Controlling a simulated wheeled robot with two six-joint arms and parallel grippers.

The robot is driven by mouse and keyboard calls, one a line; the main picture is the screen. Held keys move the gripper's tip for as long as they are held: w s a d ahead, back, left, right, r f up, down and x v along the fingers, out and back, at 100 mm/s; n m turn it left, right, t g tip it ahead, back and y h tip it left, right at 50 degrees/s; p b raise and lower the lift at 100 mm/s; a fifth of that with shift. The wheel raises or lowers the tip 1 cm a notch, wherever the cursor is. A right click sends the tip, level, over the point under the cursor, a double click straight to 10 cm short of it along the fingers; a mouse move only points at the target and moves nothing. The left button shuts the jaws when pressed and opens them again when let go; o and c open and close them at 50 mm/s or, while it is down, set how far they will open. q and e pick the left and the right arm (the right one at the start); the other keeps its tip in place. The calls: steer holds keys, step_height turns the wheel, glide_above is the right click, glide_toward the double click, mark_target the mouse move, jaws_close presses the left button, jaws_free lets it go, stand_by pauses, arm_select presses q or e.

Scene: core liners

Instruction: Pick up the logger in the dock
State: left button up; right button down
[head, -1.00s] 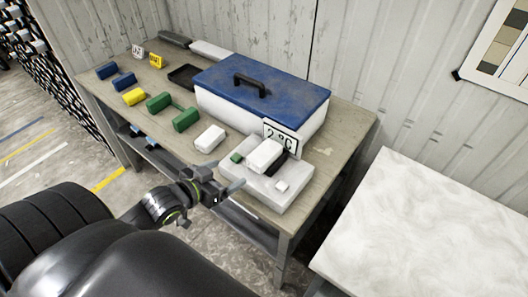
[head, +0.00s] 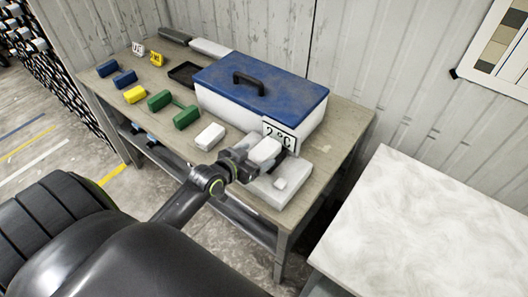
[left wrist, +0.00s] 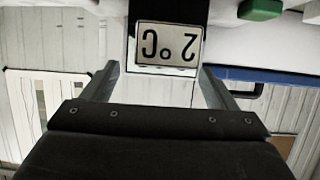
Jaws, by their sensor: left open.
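The logger, a white block (head: 265,150), sits on the pale grey dock (head: 290,192) at the right end of the workbench. My left gripper (head: 247,158) is open beside the logger's near left side in the head view and covers part of the dock. I cannot tell whether the fingers touch the logger. In the left wrist view, both fingers of my left gripper (left wrist: 158,70) are spread apart; I cannot pick out the logger there. A green block (left wrist: 260,9) shows at that view's top. My right gripper is not in view.
A white cooler with a blue lid (head: 265,84) stands behind the dock, with a "2 °C" sign (head: 280,136) at its corner. A loose white block (head: 210,137) lies left of the dock. Green, yellow and blue blocks line the bench's front. A white-topped table (head: 430,225) is at right.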

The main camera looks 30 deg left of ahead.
mark_target(262, 151)
arm_select(q)
steer(key=shift+w+f, duration=0.1)
steer(key=shift+w, duration=0.3)
steer(key=p+x, duration=0.1)
steer(key=x, duration=0.2)
steer(key=shift+w+a+f+p, duration=0.15)
steer(key=shift+w+p, duration=0.2)
steer(key=shift+w+f, duration=0.2)
steer(key=shift+w, duration=0.1)
steer(key=shift+c, duration=0.3)
steer(key=c, duration=1.1)
steer(key=shift+o, duration=0.2)
